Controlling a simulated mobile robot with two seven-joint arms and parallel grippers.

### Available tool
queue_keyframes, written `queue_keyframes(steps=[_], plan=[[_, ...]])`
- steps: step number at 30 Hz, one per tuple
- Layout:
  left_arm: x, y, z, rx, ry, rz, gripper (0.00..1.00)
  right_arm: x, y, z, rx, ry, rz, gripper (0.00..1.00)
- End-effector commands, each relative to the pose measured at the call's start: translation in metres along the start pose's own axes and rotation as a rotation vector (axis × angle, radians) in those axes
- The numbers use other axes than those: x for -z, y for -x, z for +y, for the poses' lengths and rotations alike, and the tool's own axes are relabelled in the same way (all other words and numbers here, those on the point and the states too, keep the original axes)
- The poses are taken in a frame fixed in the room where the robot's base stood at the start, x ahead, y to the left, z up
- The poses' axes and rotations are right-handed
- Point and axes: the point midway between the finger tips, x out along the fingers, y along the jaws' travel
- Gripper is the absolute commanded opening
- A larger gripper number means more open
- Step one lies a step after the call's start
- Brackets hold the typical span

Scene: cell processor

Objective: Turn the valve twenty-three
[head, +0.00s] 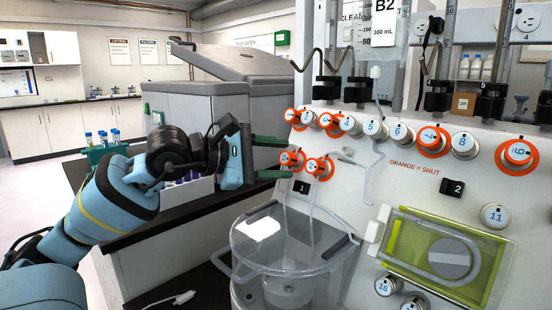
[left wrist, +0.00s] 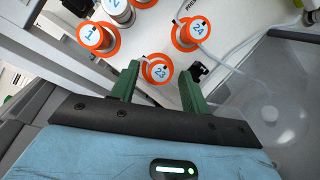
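Valve twenty-three (left wrist: 158,70) is a round knob with an orange ring and a white face marked 23. In the left wrist view it sits between and just beyond the tips of my left gripper (left wrist: 160,78). In the head view valve twenty-three (head: 292,159) is on the left edge of the white panel, with my left gripper (head: 286,157) beside it, one green finger above and one below its level. The gripper is open and empty. I cannot tell whether either finger touches the knob. My right gripper is not in view.
Valve 24 (left wrist: 190,32) is close beside it, and valve 1 (left wrist: 94,36) is above, both orange-ringed. Thin tubes run past the valves. A clear vessel (head: 290,255) stands below. A tube rack (head: 105,150) and a grey machine (head: 200,105) are at left.

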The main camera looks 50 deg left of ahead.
Motion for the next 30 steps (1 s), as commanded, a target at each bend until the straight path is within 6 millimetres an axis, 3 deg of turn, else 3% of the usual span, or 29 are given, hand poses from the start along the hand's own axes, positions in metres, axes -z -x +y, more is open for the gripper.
queue_keyframes(steps=[11,24,30], plan=[[0.0,0.006,0.001,-0.003,0.003,-0.002,0.46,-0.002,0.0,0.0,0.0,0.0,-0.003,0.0],[0.0,0.064,0.0,-0.003,0.002,-0.002,0.46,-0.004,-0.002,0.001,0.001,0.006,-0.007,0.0],[0.0,0.077,0.0,-0.002,0.001,-0.001,0.46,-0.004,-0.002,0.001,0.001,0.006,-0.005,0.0]])
